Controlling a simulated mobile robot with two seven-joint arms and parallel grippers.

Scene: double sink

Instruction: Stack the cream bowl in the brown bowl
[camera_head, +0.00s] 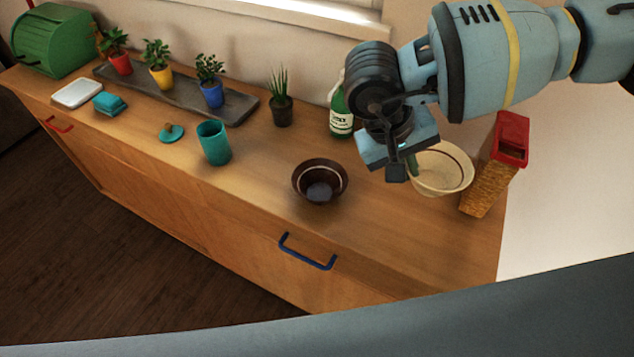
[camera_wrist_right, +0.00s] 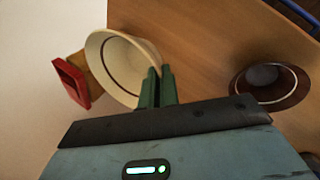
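The cream bowl (camera_head: 446,174) has a brown ring inside and is at the right end of the wooden counter. My right gripper (camera_head: 410,168) is at its left rim. In the right wrist view, the green fingers (camera_wrist_right: 160,72) are close together with the rim of the cream bowl (camera_wrist_right: 112,68) between them. I cannot tell whether the bowl touches the counter. My left gripper is not in view.
A red-topped container (camera_head: 494,165) stands right beside the cream bowl. A green bottle (camera_head: 341,115) is behind the gripper. A teal cup (camera_head: 214,143) and a dark plant pot (camera_head: 281,110) stand left of and behind the brown bowl. Counter between the bowls is clear.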

